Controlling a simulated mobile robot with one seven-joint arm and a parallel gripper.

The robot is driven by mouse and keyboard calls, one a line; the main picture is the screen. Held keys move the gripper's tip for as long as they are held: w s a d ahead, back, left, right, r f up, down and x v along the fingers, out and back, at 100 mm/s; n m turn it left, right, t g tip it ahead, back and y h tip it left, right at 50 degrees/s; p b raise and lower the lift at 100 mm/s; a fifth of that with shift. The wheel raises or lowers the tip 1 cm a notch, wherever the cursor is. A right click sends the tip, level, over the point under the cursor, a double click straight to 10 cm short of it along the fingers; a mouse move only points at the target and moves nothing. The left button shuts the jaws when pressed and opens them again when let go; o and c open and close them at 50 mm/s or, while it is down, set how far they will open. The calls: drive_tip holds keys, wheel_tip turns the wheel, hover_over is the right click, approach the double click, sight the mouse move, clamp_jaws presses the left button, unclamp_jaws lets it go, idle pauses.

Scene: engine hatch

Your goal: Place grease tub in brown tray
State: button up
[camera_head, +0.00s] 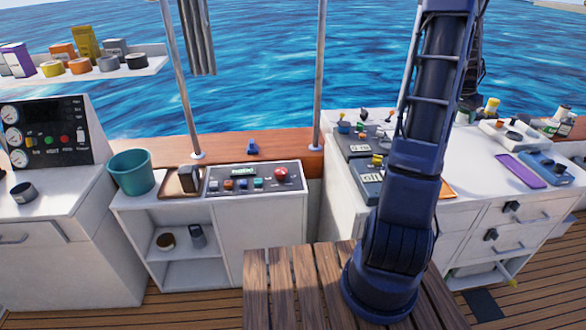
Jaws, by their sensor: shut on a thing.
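The brown tray (166,189) lies on the white cabinet at left of centre, between a teal bucket and a control panel. A dark upright block (186,178) stands in it. I cannot tell which thing is the grease tub. Small round tubs show on the upper left shelf, a dark round one (23,192) on the left counter, and a brown one (166,241) inside the cabinet. My arm rises past the top edge, and a dark part of it comes down behind at the right. My gripper and anything in it cannot be made out.
The teal bucket (131,172) stands left of the tray, and the control panel (254,178) lies right of it. The right counter (478,168) holds devices, several small containers and a purple tray (521,170). A slatted wooden table (290,290) is in front. Thin poles rise behind the cabinet.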

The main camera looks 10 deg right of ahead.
drive_tip(key=w+a+f+n+t, duration=0.15)
drive_tip(key=w+a, duration=0.65)
drive_tip(key=a, duration=1)
drive_tip(key=w+a+f+n+y, duration=0.15)
drive_tip(key=w+a, duration=0.75)
drive_tip(key=a, duration=0.9)
drive_tip(key=w+a+f+n+t, duration=0.1)
drive_tip(key=w+a+n, duration=0.2)
drive_tip(key=w+a, duration=1)
drive_tip(key=a+f+n+y, duration=0.1)
drive_tip(key=a+f+n, duration=0.1)
drive_tip(key=a, duration=1.3)
drive_tip(key=a+f+n, duration=0.1)
drive_tip(key=a+n, duration=0.1)
drive_tip(key=a, duration=1.3)
drive_tip(key=n+y, duration=0.3)
drive_tip(key=n, duration=0.3)
hover_over(176, 177)
drive_tip(key=s, duration=0.1)
wheel_tip(176, 177, down, 4)
drive_tip(key=shift+t+h, duration=0.25)
drive_tip(key=shift+t, duration=0.1)
wheel_tip(176, 177, down, 19)
drive_tip(key=shift+f, duration=0.15)
drive_tip(key=shift+f, duration=0.1)
drive_tip(key=o, duration=0.8)
